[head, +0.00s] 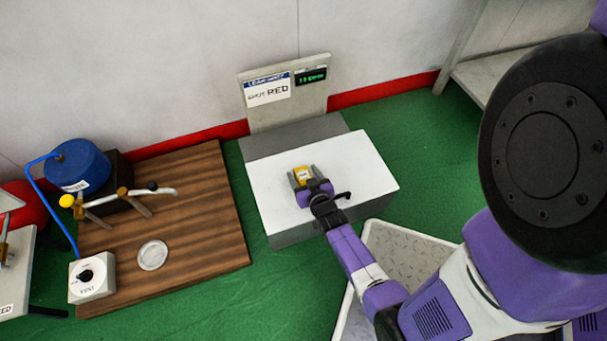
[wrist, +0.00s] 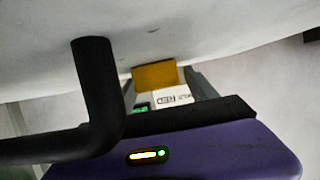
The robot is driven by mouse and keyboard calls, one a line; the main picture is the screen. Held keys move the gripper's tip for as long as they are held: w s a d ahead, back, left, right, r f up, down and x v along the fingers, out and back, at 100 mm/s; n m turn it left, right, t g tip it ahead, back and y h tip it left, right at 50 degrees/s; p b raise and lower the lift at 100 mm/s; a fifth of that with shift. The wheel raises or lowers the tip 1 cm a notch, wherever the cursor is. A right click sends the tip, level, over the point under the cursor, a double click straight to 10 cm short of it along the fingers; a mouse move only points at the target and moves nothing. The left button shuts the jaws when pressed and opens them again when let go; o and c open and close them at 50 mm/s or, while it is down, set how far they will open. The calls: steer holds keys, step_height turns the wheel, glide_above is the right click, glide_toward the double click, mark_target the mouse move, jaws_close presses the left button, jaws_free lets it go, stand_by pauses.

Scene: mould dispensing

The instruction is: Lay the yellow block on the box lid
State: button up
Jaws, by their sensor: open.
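The yellow block (head: 302,174), with a pale label, is at the white box lid (head: 355,160) in the head view. In the wrist view the block (wrist: 155,75) shows its yellow face against the pale lid surface (wrist: 210,30) and appears to touch it. My gripper (head: 304,177) is open, with one finger on each side of the block. In the wrist view a grey finger (wrist: 203,85) shows just right of the block; the left one is partly hidden. My gripper's body hides the block's near end.
At left, a wooden board (head: 200,220) carries a blue tank (head: 78,165), a VENT dial box (head: 92,277) and a round dish (head: 152,255). A metal tray (head: 410,245) lies in front. The lid's right side is clear.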

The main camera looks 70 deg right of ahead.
steer(key=p+v, duration=0.4)
steer(key=v, duration=0.8)
steer(key=s+a+r+n+t+y, duration=0.2)
steer(key=a+r+n+t+y, duration=0.1)
steer(key=a+r, duration=0.6)
steer(key=s+a+r+n+t+y, duration=0.2)
steer(key=s+a+r+n+y, duration=0.1)
steer(key=a+r, duration=0.65)
steer(key=s+a+r+n+y, duration=0.1)
steer(key=r+n+y, duration=0.1)
steer(key=r, duration=0.5)
steer(key=s+a+r+n+t+y, duration=0.1)
steer(key=a+r+n+y, duration=0.1)
steer(key=r, duration=0.5)
steer(key=shift+a+r, duration=0.2)
steer(key=shift+a, duration=0.1)
steer(key=shift+s, duration=0.15)
step_height(320, 180, up, 30)
steer(key=p, duration=3)
steer(key=shift+f, duration=0.1)
